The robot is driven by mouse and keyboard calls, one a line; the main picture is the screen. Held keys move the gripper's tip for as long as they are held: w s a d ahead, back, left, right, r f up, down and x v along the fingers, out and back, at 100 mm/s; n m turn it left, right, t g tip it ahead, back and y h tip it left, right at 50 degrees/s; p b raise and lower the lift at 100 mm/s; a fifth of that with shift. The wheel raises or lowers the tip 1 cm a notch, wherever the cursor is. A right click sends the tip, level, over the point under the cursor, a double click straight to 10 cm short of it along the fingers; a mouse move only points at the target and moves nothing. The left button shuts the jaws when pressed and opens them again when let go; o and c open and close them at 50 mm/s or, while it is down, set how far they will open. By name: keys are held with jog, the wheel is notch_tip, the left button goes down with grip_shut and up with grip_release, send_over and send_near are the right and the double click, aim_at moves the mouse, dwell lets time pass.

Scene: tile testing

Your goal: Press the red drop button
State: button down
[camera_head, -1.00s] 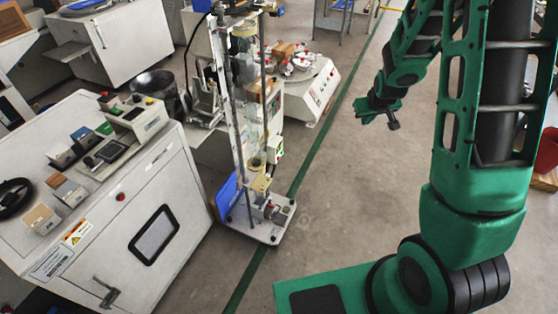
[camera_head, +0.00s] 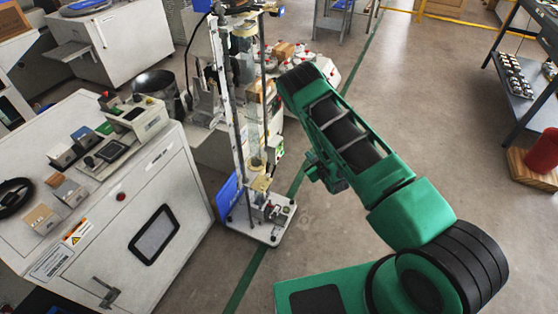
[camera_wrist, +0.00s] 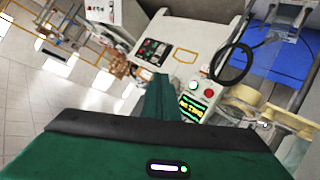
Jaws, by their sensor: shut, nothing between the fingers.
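The drop tester is a tall tower with a clear tube (camera_head: 247,120), standing on a pale base plate (camera_head: 262,232). A small control box (camera_head: 279,147) is fixed to its right side. In the wrist view the box shows a red button (camera_wrist: 208,92), a green button (camera_wrist: 194,85) and a lit yellow-green display (camera_wrist: 193,107). My gripper (camera_wrist: 160,82) is shut and empty. Its green fingers appear just left of the box, apart from the red button in the picture. In the head view my gripper is largely hidden by my arm, right of the tower.
A white cabinet (camera_head: 150,235) with a separate red knob (camera_head: 120,196) stands left of the tower. A white machine with a control panel (camera_wrist: 155,51) stands behind it. A grey shelf table (camera_head: 520,85) and red cylinder (camera_head: 543,152) are far right. Floor between is clear.

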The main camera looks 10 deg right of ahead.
aim_at(278, 158)
jog(key=shift+n+t+y, duration=0.5)
jog(key=shift+n+y, duration=0.1)
jog(key=shift+y, duration=0.2)
jog(key=s+f, duration=0.1)
jog(key=s+a+f, duration=0.1)
jog(key=f, duration=0.1)
jog(key=s+a+f, duration=0.1)
jog(key=shift+a+f, duration=0.15)
jog(key=shift+f, duration=0.1)
jog(key=shift+a, duration=0.1)
jog(key=w+a, duration=0.5)
jog(key=a, duration=0.2)
jog(key=shift+w+a, duration=0.1)
jog(key=shift+w, duration=0.05)
dwell(1.5)
jog(key=shift+w+a+r, duration=0.1)
jog(key=shift+a, duration=0.1)
